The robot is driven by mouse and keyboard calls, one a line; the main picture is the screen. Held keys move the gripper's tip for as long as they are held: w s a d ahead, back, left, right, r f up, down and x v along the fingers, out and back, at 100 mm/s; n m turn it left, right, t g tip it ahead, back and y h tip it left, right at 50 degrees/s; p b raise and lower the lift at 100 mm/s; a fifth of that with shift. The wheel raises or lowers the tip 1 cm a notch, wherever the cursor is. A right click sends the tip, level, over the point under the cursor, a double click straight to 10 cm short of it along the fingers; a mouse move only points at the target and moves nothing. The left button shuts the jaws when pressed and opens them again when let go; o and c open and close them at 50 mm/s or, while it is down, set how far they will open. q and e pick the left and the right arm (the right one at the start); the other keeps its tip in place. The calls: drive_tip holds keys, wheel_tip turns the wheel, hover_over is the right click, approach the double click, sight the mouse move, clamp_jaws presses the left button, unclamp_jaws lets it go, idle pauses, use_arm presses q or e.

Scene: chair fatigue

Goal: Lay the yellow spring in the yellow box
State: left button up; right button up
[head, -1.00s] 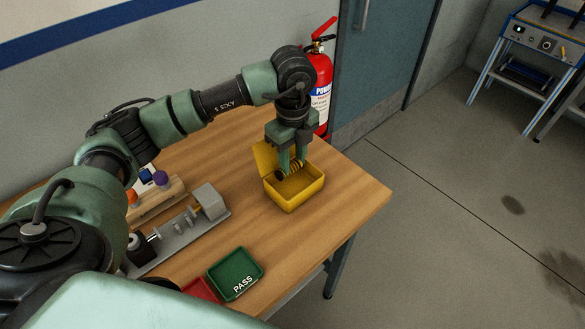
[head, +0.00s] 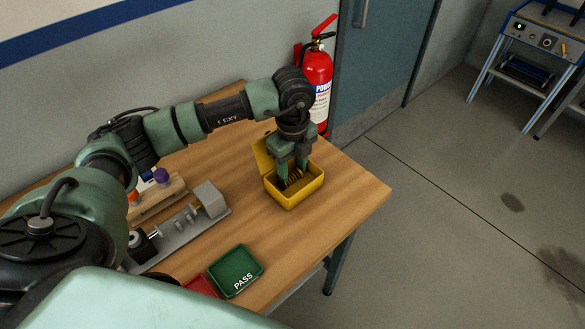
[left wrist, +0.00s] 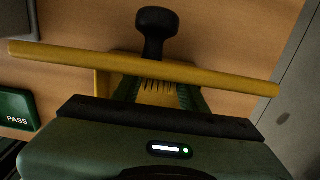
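The yellow box (head: 297,203) stands open on the wooden table, its lid tipped up at the back left. My left gripper (head: 292,170) points down into the box, with its green fingertips below the rim. The coiled spring (head: 293,179) is between the fingers and looks dark in the box's shade. In the left wrist view the coils (left wrist: 157,85) show between the green fingers, beside a black knob (left wrist: 157,32). A yellow edge of the box (left wrist: 60,53) crosses that view. Whether the spring touches the box floor is hidden. My right gripper is not in view.
A grey fixture (head: 185,225) lies left of the box, with a wooden block rack (head: 160,197) behind it. A green PASS tray (head: 235,270) and a red tray (head: 203,285) are at the front edge. The table right of the box is clear.

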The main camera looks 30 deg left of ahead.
sight(293, 172)
use_arm(q)
drive_tip(key=shift+r, duration=0.15)
wheel_tip(293, 172, up, 12)
drive_tip(key=b, duration=0.2)
idle(0.4)
